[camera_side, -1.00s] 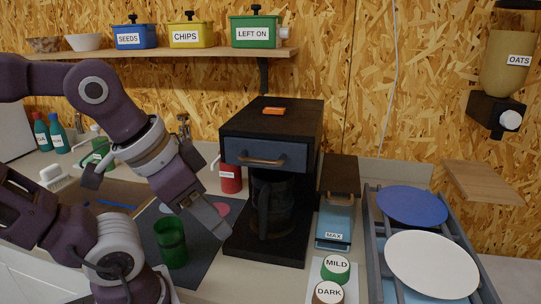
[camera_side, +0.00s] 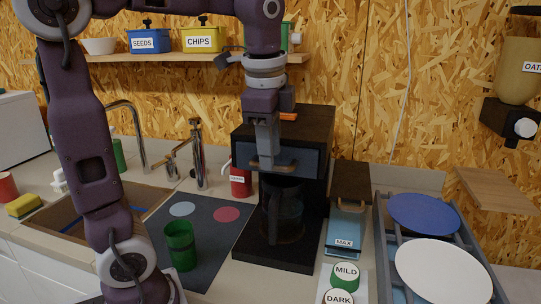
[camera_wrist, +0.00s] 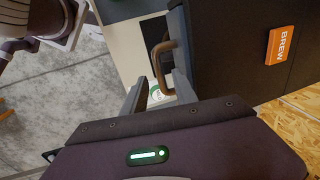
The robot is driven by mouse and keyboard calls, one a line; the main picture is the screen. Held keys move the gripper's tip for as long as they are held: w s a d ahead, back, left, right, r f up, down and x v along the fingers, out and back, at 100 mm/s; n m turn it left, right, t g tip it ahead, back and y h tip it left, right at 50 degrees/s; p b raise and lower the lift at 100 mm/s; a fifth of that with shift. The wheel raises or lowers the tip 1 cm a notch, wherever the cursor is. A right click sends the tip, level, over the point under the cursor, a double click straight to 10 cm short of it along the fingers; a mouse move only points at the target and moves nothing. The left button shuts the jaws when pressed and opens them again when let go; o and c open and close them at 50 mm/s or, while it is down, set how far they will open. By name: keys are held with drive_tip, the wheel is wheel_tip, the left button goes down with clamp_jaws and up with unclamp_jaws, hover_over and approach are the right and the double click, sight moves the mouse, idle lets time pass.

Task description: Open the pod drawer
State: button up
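The black coffee machine (camera_side: 313,125) stands on the counter with the blue-grey pod drawer (camera_side: 305,162) in its upper front. The drawer front appears to sit against the body. Its brown bar handle (camera_wrist: 160,62) shows in the wrist view, and partly below my fingers in the side view (camera_side: 275,167). My gripper (camera_side: 268,158) is pointed down at the handle, in front of the drawer. In the wrist view my gripper's fingers (camera_wrist: 158,92) are apart, with the near end of the handle between them. I cannot tell whether either finger touches it.
A glass carafe (camera_side: 283,215) stands in the machine below the drawer. A green cup (camera_side: 180,246) is on the dark mat (camera_side: 215,255) at front left. A red canister (camera_side: 240,183) stands left of the machine. The orange BREW button (camera_wrist: 281,45) is on top.

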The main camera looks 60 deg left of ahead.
drive_tip(key=shift+w+a+f, duration=0.1)
drive_tip(key=shift+w+f, duration=0.05)
drive_tip(key=shift+f, duration=0.7)
clamp_jaws()
idle(0.8)
